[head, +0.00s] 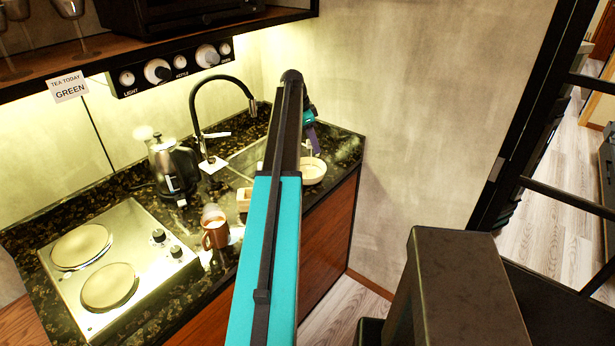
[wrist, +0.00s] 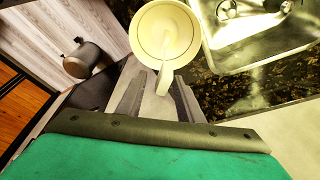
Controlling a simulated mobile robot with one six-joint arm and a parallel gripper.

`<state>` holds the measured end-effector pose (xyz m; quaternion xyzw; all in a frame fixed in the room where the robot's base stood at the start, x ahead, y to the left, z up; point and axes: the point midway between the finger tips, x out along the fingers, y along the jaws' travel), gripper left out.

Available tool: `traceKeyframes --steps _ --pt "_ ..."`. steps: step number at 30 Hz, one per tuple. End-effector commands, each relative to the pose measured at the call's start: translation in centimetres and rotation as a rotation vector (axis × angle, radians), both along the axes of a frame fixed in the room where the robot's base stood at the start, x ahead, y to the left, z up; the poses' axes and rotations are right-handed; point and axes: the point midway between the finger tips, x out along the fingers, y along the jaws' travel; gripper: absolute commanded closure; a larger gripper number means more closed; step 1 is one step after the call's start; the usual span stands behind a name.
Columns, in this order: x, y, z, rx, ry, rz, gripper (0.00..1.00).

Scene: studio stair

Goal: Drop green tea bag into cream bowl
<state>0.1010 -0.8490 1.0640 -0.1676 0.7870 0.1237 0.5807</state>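The cream bowl (head: 313,172) stands on the dark counter near its right end. In the wrist view the bowl (wrist: 148,22) lies just beyond the fingertips, with a faint pale shape inside. My gripper (head: 311,135) is above the bowl in the head view, partly behind my arm. In the wrist view my gripper (wrist: 160,80) has its two fingers apart. A narrow cream strip (wrist: 165,79) shows between the tips, overlapping the bowl's near rim. I cannot tell whether it is part of the bowl or of a tea bag. The green tea bag is not clearly identifiable.
A metal sink (wrist: 262,45) is beside the bowl. A sign (head: 69,86) reads "TEA TODAY GREEN". A wall rises behind the counter.

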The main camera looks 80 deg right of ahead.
Motion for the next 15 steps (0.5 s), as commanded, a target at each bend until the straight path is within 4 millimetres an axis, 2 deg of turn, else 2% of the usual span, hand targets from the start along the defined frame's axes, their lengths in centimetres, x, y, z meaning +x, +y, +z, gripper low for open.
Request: traceKeyframes --steps 15 --pt "2.0 0.7 6.7 -0.002 0.000 0.001 0.67"
